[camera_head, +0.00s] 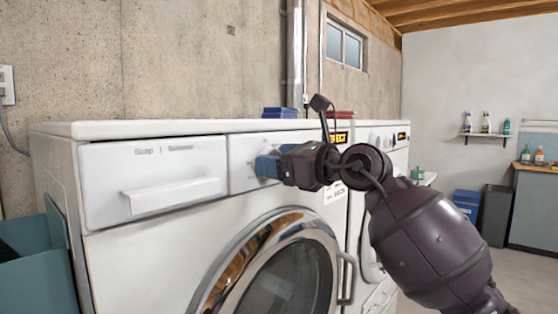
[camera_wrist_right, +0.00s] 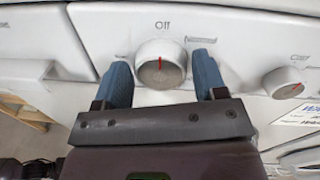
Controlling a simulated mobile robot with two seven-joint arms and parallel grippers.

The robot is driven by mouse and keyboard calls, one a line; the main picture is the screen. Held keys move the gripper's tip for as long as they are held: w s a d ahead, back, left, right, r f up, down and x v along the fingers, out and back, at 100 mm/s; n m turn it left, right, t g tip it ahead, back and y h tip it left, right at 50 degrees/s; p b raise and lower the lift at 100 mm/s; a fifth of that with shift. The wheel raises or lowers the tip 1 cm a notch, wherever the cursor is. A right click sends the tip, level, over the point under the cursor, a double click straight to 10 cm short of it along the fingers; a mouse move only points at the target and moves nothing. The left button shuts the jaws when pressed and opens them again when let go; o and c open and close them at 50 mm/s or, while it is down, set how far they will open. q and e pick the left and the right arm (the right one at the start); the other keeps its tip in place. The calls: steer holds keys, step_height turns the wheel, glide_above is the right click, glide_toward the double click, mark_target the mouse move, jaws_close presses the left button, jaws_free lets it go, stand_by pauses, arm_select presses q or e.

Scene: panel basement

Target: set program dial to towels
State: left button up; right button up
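The program dial (camera_wrist_right: 161,66) is a round white knob with a red pointer line, on the white washer's front panel (camera_head: 240,150). Its red line points up toward the "Off" label. My right gripper (camera_wrist_right: 161,70) is open, with one blue finger on each side of the dial and a narrow gap apparent on both sides. In the head view my right gripper (camera_head: 265,165) is at the panel and hides the dial. Any "towels" label is not readable. My left gripper is not in view.
A smaller knob (camera_wrist_right: 287,82) sits right of the dial in the wrist view. The detergent drawer (camera_head: 155,180) is left of the dial, and the round door (camera_head: 285,280) is below. A second white machine (camera_head: 375,140) stands to the right.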

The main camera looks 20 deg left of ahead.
steer(key=c, duration=0.6)
steer(key=m+p, duration=0.1)
steer(key=p, duration=0.1)
steer(key=r+m+p, duration=0.1)
steer(key=p, duration=0.1)
steer(key=shift+s+m, duration=0.1)
steer(key=shift+m, duration=0.3)
arm_select(q)
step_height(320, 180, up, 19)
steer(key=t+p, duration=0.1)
steer(key=p, duration=1.7)
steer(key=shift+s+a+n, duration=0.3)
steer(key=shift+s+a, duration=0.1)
arm_select(e)
steer(key=shift+w+f+m+t, duration=0.1)
steer(key=shift+f+m+t, duration=0.2)
steer(key=shift+m, duration=2.4)
steer(key=shift+w+f+m+t, duration=0.1)
steer(key=shift+f+m+t, duration=0.2)
steer(key=shift+m, duration=2.4)
steer(key=shift+w+f+m+t, duration=0.1)
steer(key=shift+f+m+t, duration=0.2)
steer(key=shift+m, duration=2.4)
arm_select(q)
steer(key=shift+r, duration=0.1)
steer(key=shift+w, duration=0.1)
arm_select(e)
steer(key=o, duration=0.9)
steer(key=shift+r, duration=0.1)
steer(key=shift+o, duration=0.2)
